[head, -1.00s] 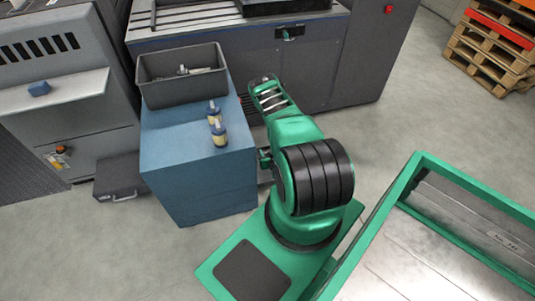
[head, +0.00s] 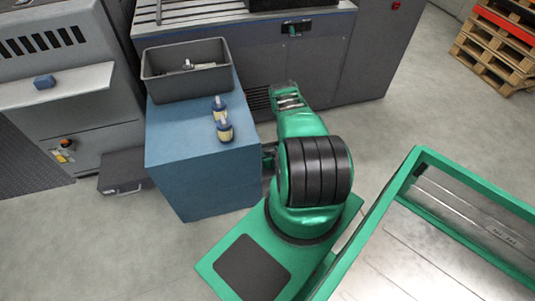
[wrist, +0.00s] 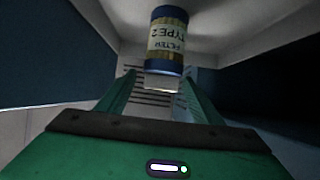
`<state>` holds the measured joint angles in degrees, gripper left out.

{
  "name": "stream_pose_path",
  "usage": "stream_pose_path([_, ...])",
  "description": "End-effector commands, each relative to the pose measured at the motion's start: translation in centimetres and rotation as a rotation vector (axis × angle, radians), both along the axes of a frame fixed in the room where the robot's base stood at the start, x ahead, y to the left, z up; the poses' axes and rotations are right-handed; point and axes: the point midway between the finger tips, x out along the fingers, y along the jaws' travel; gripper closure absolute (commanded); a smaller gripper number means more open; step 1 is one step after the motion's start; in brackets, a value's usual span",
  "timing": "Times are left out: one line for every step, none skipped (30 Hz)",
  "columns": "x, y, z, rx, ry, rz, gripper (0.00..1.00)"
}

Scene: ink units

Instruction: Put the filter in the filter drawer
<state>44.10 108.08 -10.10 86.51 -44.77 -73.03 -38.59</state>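In the wrist view a filter (wrist: 168,40), a cylinder with blue ends and a pale label reading "FILTER TYPE 2" upside down, lies straight ahead of my gripper (wrist: 162,84). Its pale end block sits between the two green fingertips, and my gripper appears shut on it. Pale walls stand around and behind the filter; I cannot tell whether they belong to the filter drawer. In the head view my arm hides the gripper and this filter.
The blue cabinet (head: 190,145) carries a grey bin (head: 160,91) with metal pieces inside. A grey machine (head: 335,60) with a dark grille stands behind my arm. A dark case (head: 123,170) lies on the floor at left. A green-framed table (head: 375,235) is at right.

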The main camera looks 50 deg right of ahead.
Motion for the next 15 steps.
stream_pose_path([0.1,0.0,0.0,-0.001,-0.001,0.000,0.41])
stream_pose_path([0.1,0.0,0.1,0.000,-0.001,0.000,0.41])
stream_pose_path([0.1,0.0,0.1,0.000,-0.002,0.000,0.41])
stream_pose_path([0.1,0.0,0.1,0.000,-0.002,0.000,0.41])
stream_pose_path([0.1,0.0,0.1,0.000,-0.002,0.000,0.41])
stream_pose_path([0.1,0.0,0.1,0.000,-0.002,0.000,0.41])
stream_pose_path([0.1,0.0,0.1,0.000,-0.002,0.000,0.41])
stream_pose_path([0.1,0.1,0.1,0.000,-0.002,0.000,0.41])
stream_pose_path([0.0,0.2,0.2,0.000,-0.003,0.001,0.41])
stream_pose_path([-0.1,0.3,0.3,0.000,-0.002,0.002,0.41])
stream_pose_path([-0.2,0.4,0.3,0.000,-0.001,0.002,0.41])
stream_pose_path([-0.4,0.7,0.5,0.001,-0.001,0.004,0.41])
stream_pose_path([-0.6,0.8,0.6,0.001,-0.001,0.005,0.41])
stream_pose_path([-0.9,1.0,0.8,0.001,-0.002,0.005,0.41])
stream_pose_path([-1.3,1.3,1.1,0.000,0.001,0.006,0.41])
